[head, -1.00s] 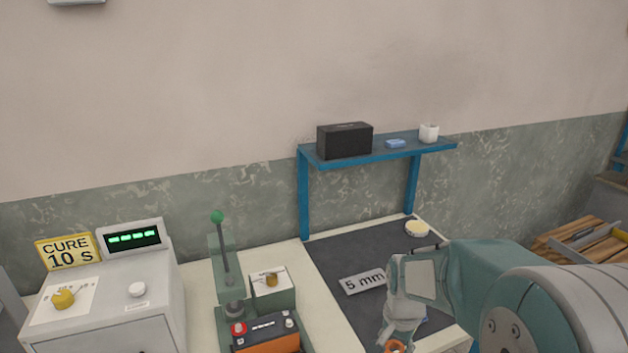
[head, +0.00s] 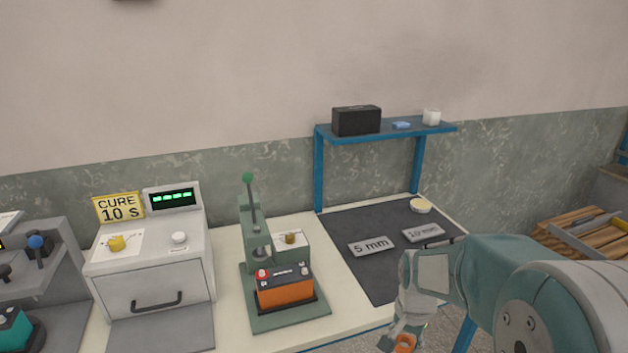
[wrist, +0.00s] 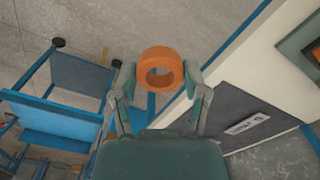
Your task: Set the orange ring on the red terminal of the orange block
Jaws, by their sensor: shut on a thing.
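The orange ring (wrist: 160,72) is held between the two fingertips of my gripper (wrist: 158,82), its hole facing the wrist camera. In the head view the ring (head: 404,342) shows at the bottom edge, partly cut off, with my gripper (head: 400,338) around it, in front of the bench. The orange block (head: 284,292) has a black top and sits on the green base of a lever press. Its red terminal (head: 262,274) is at the top left corner, near the press column. A grey terminal (head: 305,269) is at the right. The ring is apart from the block, to its right.
A green press (head: 258,240) with an upright lever stands over the block's left rear. A grey cure box (head: 150,265) is left of it. A dark mat (head: 370,275) with 5 mm and 10 mm plates lies right. A blue shelf (head: 385,135) stands behind.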

